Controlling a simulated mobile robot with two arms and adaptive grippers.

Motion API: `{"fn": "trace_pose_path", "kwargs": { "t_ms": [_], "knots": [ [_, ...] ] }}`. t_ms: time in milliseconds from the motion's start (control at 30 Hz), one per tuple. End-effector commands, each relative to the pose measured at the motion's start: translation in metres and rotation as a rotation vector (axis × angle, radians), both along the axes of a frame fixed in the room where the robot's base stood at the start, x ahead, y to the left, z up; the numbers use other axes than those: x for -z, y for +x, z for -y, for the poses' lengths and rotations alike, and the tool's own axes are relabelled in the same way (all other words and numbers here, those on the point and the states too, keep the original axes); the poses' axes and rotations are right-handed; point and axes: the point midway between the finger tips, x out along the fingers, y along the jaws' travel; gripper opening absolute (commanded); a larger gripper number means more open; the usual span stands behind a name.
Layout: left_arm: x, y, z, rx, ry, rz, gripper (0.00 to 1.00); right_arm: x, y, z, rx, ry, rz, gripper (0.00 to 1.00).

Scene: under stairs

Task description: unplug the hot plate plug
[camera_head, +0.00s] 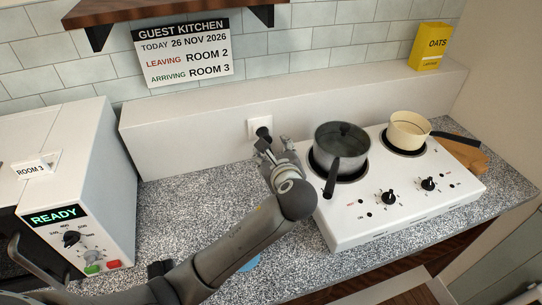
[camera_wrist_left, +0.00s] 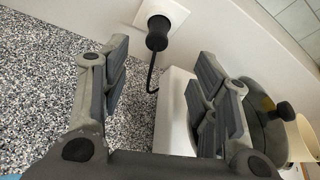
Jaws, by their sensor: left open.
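The black hot plate plug (camera_head: 263,133) sits in a white wall socket (camera_head: 253,126) on the low ledge behind the counter. In the left wrist view the plug (camera_wrist_left: 157,38) is in the socket (camera_wrist_left: 176,13), and its black cord (camera_wrist_left: 152,78) hangs down. My left gripper (camera_head: 277,150) is open just in front of the plug. In the left wrist view its fingers (camera_wrist_left: 160,78) are spread to either side below the plug, apart from it. The white hot plate (camera_head: 350,222) stands to the right. My right gripper is not in view.
A dark lidded pot (camera_head: 342,145) and a cream saucepan (camera_head: 408,130) stand on the hot plate. A white appliance reading READY (camera_head: 100,190) stands at the left. A yellow oats box (camera_head: 430,46) is on the ledge.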

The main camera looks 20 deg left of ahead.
Motion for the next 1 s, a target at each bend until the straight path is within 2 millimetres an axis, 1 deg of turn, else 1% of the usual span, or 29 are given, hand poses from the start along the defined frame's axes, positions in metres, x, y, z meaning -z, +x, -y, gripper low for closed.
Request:
{"fn": "trace_pose_path", "kwargs": {
  "t_ms": [33,67,167,267,700,833,1000],
  "knots": [
    [0.009,0.0,0.0,0.0,0.001,0.001,0.56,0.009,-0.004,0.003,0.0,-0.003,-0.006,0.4],
    [0.01,0.0,0.0,0.0,0.001,0.001,0.56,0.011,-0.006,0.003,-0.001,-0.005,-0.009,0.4],
    [0.012,0.002,-0.001,0.0,0.002,0.001,0.56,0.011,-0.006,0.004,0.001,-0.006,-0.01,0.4],
    [0.013,0.009,-0.005,-0.002,0.003,0.0,0.56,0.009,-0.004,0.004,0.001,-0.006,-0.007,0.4],
    [0.039,0.068,-0.035,-0.002,0.003,-0.001,0.56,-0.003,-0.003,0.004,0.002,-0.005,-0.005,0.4],
    [0.044,0.08,-0.04,-0.001,0.002,0.0,0.56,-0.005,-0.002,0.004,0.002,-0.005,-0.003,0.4],
    [0.049,0.088,-0.044,0.0,0.001,0.0,0.56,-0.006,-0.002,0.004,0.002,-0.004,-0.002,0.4]
  ]
}}
